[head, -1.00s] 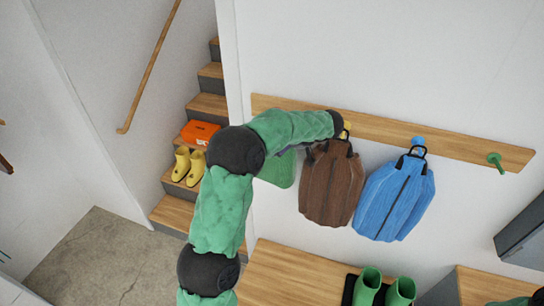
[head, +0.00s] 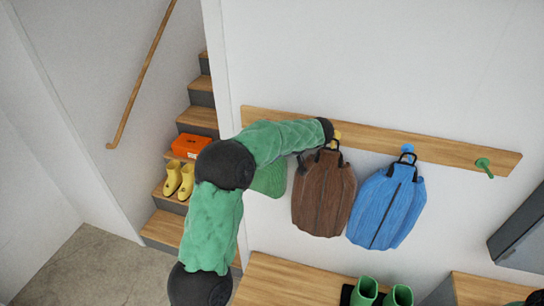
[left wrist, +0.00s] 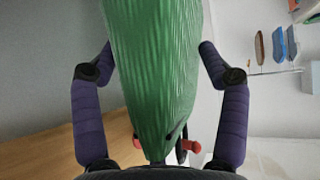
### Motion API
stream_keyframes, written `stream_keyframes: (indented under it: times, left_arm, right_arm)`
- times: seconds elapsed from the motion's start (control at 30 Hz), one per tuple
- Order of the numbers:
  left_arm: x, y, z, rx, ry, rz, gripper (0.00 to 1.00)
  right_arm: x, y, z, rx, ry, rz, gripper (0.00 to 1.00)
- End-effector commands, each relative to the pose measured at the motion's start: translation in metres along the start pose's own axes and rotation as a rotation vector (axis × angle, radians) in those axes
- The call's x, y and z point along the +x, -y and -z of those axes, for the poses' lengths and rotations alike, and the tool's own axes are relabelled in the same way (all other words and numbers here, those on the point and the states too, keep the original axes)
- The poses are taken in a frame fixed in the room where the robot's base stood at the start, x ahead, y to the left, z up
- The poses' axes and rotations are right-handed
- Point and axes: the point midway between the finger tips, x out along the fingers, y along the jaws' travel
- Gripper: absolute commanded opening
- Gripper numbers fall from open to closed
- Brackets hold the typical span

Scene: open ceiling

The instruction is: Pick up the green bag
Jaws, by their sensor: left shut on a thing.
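The green bag (head: 269,180) shows in the head view as a small patch below my left forearm, left of the brown bag; the arm hides most of it. In the left wrist view the green bag (left wrist: 160,70) fills the middle, between the two purple-padded fingers of my left gripper (left wrist: 157,48). My left gripper is shut on it. In the head view the gripper itself is hidden behind my arm. Whether the green bag still hangs on a peg cannot be told. My right gripper is not in view.
The brown bag (head: 323,195) and blue bag (head: 385,207) hang from the wooden peg rail (head: 455,153), close together, right of the green bag. A free green peg (head: 484,166) is further right. Below are a wooden bench (head: 290,282) and green boots (head: 364,291). Stairs (head: 199,117) rise at left.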

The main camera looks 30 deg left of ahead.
Motion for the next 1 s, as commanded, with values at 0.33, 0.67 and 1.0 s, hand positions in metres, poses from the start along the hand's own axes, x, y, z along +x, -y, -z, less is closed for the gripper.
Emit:
stream_keyframes:
  times: [0.33,0.67,1.0]
  left_arm:
    - [-0.011,0.022,0.005,-0.001,-0.001,-0.002,0.16]
    - [-0.028,0.082,0.007,-0.001,0.0,-0.004,0.16]
    - [-0.046,0.144,0.01,-0.002,-0.001,-0.004,0.16]
  right_arm:
    - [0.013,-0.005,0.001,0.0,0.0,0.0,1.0]
    - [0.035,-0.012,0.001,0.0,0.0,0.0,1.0]
    - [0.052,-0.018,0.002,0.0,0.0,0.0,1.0]
